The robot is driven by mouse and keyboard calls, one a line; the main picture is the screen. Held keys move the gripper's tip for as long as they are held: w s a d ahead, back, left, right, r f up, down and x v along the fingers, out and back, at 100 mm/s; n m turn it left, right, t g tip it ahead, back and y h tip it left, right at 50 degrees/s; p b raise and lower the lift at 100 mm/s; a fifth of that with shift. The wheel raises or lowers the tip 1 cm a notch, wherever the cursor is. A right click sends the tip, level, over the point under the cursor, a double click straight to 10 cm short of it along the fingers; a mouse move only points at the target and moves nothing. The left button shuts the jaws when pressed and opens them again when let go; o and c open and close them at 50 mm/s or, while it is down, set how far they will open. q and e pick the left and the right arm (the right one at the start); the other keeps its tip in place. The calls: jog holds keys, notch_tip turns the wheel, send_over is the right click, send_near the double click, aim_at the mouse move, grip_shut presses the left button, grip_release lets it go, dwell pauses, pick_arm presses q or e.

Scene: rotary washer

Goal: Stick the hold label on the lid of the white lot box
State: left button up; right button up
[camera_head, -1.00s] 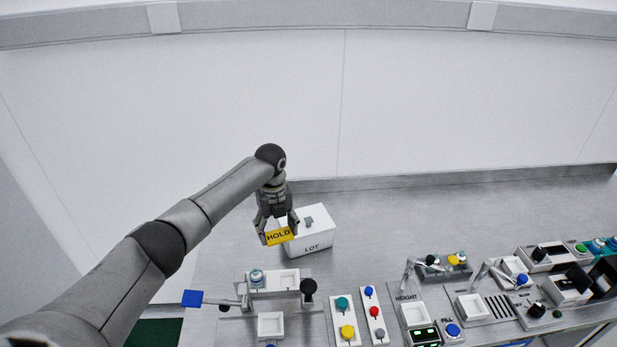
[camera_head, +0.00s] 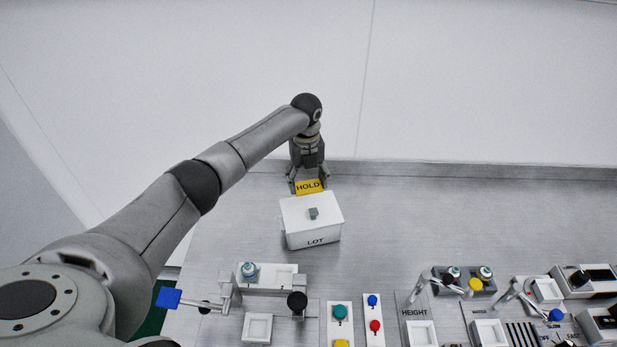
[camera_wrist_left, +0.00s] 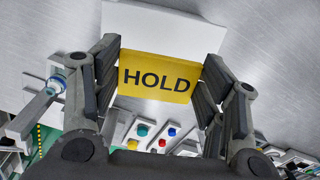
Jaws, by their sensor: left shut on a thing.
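The yellow hold label (camera_head: 309,187) reads HOLD and is gripped between the fingers of my left gripper (camera_head: 308,182). In the left wrist view the label (camera_wrist_left: 157,76) spans the gap between the two fingers, in front of part of a white surface. The white lot box (camera_head: 312,238) stands on the metal bench, marked LOT on its front. My right gripper is not in view.
In front of the box are a fixture with a blue-ended lever (camera_head: 169,298) and a black knob (camera_head: 297,301), and button panels (camera_head: 374,325). More stations line the right. The bench right of the box (camera_head: 420,215) is clear. A wall stands behind.

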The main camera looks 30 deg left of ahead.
aim_at(308, 202)
pick_arm(q)
jog(key=f+b, duration=0.2)
jog(key=f, duration=0.1)
jog(key=f+b, duration=0.1)
jog(key=f, duration=0.1)
jog(key=shift+w+f, duration=0.1)
jog(key=shift+w, duration=0.2)
jog(key=shift+f+b, duration=0.35)
jog(key=shift+b, duration=0.15)
jog(key=shift+f, duration=0.3)
jog(key=shift+f+b, duration=0.35)
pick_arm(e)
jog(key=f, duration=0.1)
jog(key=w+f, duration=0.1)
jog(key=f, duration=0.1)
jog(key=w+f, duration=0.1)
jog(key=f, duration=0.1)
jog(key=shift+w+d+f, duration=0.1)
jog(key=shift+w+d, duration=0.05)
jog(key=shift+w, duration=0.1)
pick_arm(q)
jog(key=shift+r, duration=0.1)
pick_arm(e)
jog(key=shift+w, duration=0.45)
pick_arm(q)
jog(key=shift+f, duration=0.3)
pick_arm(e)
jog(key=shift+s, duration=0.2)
